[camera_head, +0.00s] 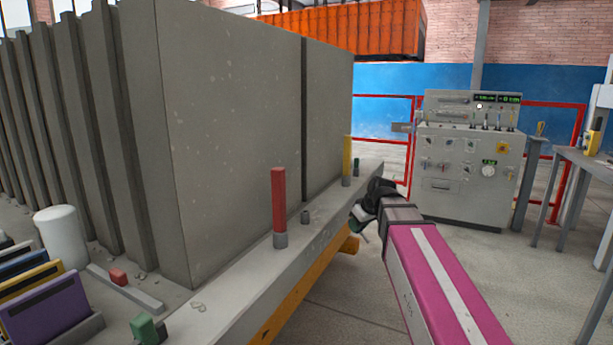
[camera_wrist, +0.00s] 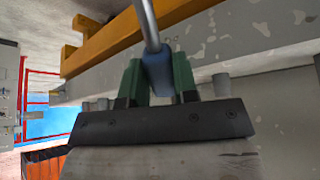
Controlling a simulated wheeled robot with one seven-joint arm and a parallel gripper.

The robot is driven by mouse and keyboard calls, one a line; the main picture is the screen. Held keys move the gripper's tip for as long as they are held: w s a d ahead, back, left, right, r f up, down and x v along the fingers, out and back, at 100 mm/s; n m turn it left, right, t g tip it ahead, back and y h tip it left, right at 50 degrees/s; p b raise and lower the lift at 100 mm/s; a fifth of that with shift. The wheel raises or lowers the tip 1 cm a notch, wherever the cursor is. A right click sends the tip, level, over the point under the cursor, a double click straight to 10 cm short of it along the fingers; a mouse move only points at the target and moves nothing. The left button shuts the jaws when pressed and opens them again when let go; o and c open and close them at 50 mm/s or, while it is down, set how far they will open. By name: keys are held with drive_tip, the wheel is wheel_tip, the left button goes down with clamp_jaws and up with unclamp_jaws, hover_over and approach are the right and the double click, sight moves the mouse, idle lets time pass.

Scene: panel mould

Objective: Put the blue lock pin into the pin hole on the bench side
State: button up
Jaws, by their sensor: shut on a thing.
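My gripper (camera_wrist: 157,85) has green fingers shut on the blue lock pin (camera_wrist: 157,72) in the wrist view. The pin's blue grip is between the fingers, and its metal shaft runs up out of the top of that view. In the head view my gripper (camera_head: 364,218) is beside the outer edge of the bench (camera_head: 240,300), near its far end; the pin cannot be made out clearly there. The pin hole cannot be made out in either view. In the wrist view the pale bench side (camera_wrist: 240,35) lies beyond the pin; I cannot tell whether the shaft touches it.
A red pin (camera_head: 279,200) and a yellow pin (camera_head: 347,155) stand upright on the bench ledge, with a short grey stub (camera_head: 305,217) between them. Tall grey panels (camera_head: 230,120) rise behind. An orange beam (camera_head: 290,300) runs below. A control cabinet (camera_head: 465,165) stands beyond clear floor.

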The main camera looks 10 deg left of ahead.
drive_tip(key=w+a+r+n+g+y, duration=0.2)
drive_tip(key=a+r+n+g+y, duration=0.1)
drive_tip(key=a+r+n+y, duration=0.2)
drive_tip(key=w+a+r+n+g+y, duration=0.3)
drive_tip(key=a+r+n+y, duration=0.3)
drive_tip(key=a+r+y, duration=0.2)
drive_tip(key=a+r+g, duration=0.1)
drive_tip(key=a+r, duration=0.1)
drive_tip(key=a, duration=0.2)
drive_tip(key=shift+a+r+n+g+y, duration=0.15)
drive_tip(key=shift+r+n+g+y, duration=0.1)
drive_tip(key=shift+n+g+y, duration=0.05)
drive_tip(key=shift+w+f, duration=0.1)
drive_tip(key=shift+f, duration=2.85)
drive_tip(key=shift+f, duration=2.8)
drive_tip(key=o, duration=1)
drive_tip(key=shift+o, duration=0.2)
